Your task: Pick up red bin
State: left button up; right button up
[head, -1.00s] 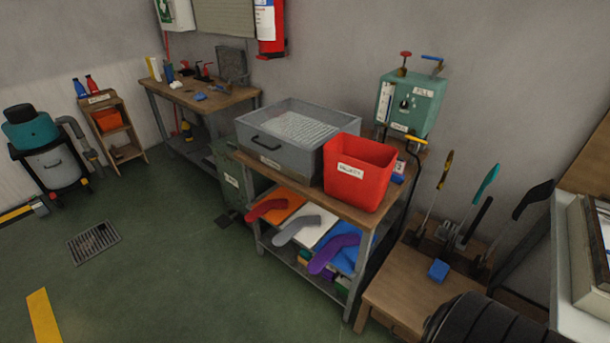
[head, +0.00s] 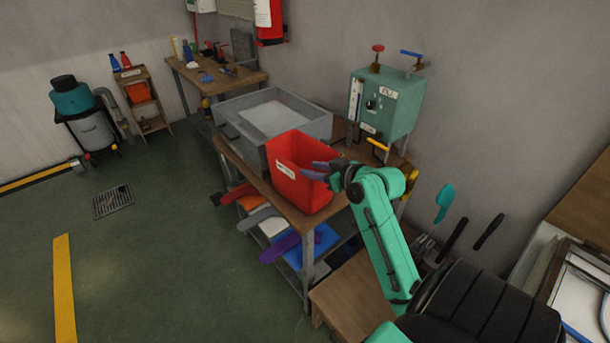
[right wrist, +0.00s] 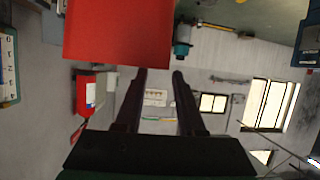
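The red bin (head: 292,188), with a white label on its front, stands upright on the wooden top of the workbench (head: 255,178). My right gripper (head: 318,172) is at the right side of the bin near its rim. In the right wrist view the red bin (right wrist: 118,35) fills the upper middle, just past the fingertips. The two dark fingers of my right gripper (right wrist: 160,75) are apart with nothing between them. I cannot tell whether they touch the bin. My left gripper is not in view.
A grey tub (head: 235,118) stands left of the bin on the same bench. A green machine (head: 385,105) with a red knob stands behind, to the right. Coloured sock-shaped pieces (head: 262,218) stick out from the lower shelf. The green floor (head: 160,250) at left is mostly clear.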

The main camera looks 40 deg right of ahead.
aim_at(291, 166)
jog(key=x, duration=0.3)
jog(key=p+x, duration=0.1)
jog(key=x, duration=0.1)
jog(key=p+x, duration=0.1)
jog(key=x, duration=0.2)
jog(key=shift+w+a+r, duration=0.15)
jog(key=shift+w+a, duration=0.25)
jog(key=shift+a, duration=0.05)
jog(key=shift+w+a, duration=0.1)
jog(key=shift+w, duration=0.05)
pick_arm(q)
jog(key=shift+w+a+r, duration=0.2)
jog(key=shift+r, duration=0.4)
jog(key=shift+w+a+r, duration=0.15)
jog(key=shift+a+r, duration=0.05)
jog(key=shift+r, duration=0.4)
pick_arm(e)
grip_shut()
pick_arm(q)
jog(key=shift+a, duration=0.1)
